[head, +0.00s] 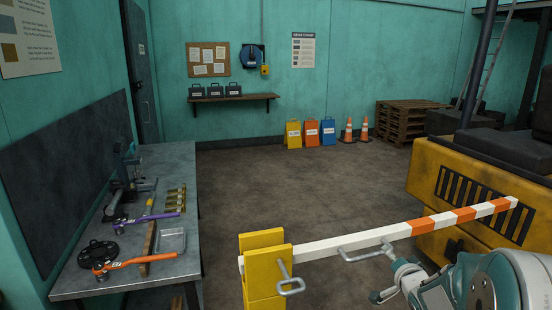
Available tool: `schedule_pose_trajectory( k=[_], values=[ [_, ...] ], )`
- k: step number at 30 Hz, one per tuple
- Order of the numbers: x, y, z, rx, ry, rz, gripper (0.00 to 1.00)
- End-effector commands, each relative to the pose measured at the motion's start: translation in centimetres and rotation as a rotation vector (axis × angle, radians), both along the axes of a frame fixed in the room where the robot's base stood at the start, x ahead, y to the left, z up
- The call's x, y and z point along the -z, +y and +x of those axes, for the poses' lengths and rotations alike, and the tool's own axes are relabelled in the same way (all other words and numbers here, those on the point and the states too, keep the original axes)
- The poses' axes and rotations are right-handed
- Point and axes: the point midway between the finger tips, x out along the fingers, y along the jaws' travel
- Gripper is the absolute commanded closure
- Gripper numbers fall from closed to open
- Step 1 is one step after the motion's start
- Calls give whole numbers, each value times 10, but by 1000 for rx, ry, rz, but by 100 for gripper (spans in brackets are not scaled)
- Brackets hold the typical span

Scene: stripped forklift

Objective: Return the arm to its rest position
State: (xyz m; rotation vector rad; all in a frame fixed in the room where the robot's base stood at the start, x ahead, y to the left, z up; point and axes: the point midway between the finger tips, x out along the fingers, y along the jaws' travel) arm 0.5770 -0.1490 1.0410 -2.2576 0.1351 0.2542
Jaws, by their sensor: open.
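My arm comes in at the lower right, and my gripper (382,274) is at its end with the fingers apart and nothing seen between them. One finger is close to the grey handle (360,250) on the barrier bar; I cannot tell whether they touch. The orange-and-white barrier bar (330,243) runs from a yellow post (262,262) at the left to in front of the yellow forklift body (430,175) at the right. A grey pin with a bent handle (290,280) sits at the post. Part of the gripper is cut off or hidden by my arm.
A grey workbench (160,158) at the left holds an orange tool (130,262), a purple tool (150,218) and a metal tray (171,241). Coloured signs (311,133), cones (348,131) and stacked pallets (400,120) stand at the back wall. The middle floor is clear.

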Motion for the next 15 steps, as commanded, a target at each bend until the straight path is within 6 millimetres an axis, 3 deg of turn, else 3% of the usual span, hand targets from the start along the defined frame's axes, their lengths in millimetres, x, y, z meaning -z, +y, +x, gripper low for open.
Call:
schedule_pose_trajectory(
  k=[1, 6, 15],
  values=[
    [-14, 7, -7, 9, 26, -55, 43],
    [-41, 25, -40, 33, 163, -231, 43],
    [-71, 65, -126, -34, 425, -462, 43]
  ],
)
